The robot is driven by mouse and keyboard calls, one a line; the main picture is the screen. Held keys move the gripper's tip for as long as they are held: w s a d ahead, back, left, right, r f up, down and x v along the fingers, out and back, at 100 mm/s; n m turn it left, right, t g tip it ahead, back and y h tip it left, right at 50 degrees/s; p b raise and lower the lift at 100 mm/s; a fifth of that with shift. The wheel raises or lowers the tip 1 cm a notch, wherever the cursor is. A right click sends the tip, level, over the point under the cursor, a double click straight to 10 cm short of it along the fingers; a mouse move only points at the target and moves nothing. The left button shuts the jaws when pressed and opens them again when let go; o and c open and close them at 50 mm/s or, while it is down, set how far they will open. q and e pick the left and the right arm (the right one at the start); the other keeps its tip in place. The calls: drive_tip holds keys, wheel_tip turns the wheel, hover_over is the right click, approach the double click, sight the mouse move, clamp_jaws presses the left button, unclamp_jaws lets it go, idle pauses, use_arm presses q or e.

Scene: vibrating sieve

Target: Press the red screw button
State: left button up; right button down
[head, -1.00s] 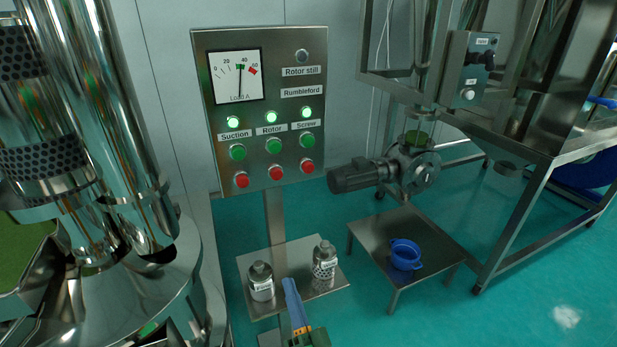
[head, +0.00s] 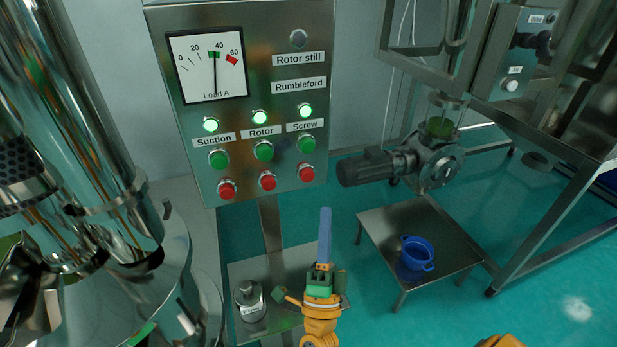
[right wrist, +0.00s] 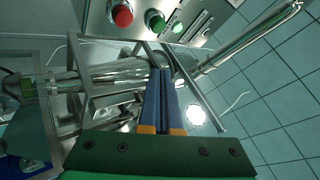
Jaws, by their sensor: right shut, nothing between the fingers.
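The red screw button (head: 306,173) is at the lower right of the metal control panel, under the green screw button (head: 306,144) and a lit green lamp (head: 305,110). In the right wrist view a red button (right wrist: 121,15) shows at the top, beside a green one (right wrist: 155,20); they look like the Screw column. My right gripper (head: 325,215) is shut and empty, its blue fingers together and pointing up. In the head view its tips appear below and slightly right of the red screw button, apart from the panel. My left gripper is not in view.
Red suction (head: 227,188) and rotor (head: 267,181) buttons sit to the left. The load meter (head: 209,64) reads near 40. A motor (head: 370,168) stands right of the panel. A low table (head: 400,222) holds a blue pot (head: 417,258). A jar (head: 249,300) stands below the panel.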

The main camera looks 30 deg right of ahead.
sight(307, 176)
drive_tip(key=w+d+b, duration=0.2)
drive_tip(key=w+b, duration=0.1)
drive_tip(key=w, duration=0.5)
drive_tip(key=shift+f, duration=0.1)
idle(1.8)
drive_tip(key=shift+w+b, duration=0.35)
drive_tip(key=shift+b, duration=0.2)
